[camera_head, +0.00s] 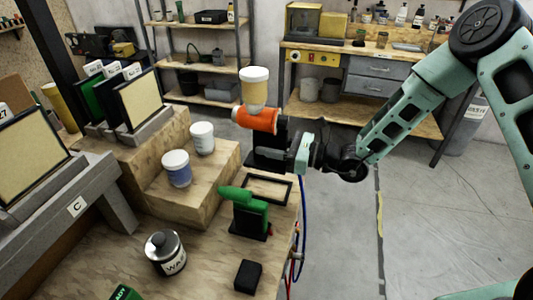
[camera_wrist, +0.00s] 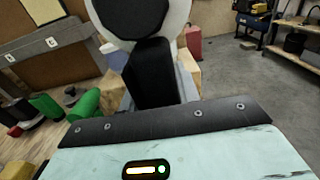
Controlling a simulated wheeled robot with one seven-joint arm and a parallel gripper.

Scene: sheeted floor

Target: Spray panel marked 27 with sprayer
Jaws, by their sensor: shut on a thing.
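My gripper (camera_head: 298,154) is shut on the black handle of the orange sprayer (camera_head: 257,118). The sprayer is held upright above the right edge of the workbench, with a pale cup with a white lid (camera_head: 254,86) on top. In the wrist view the sprayer's dark handle (camera_wrist: 152,75) fills the middle; the fingertips are hidden there. The panel marked 27 (camera_head: 32,150) is a cream board at the far left, tilted on a grey stand (camera_head: 75,207) marked C. It is cut by the picture's edge and well apart from the sprayer.
Several framed panels (camera_head: 140,98) stand in a rack behind. Open floor (camera_head: 345,235) lies right.

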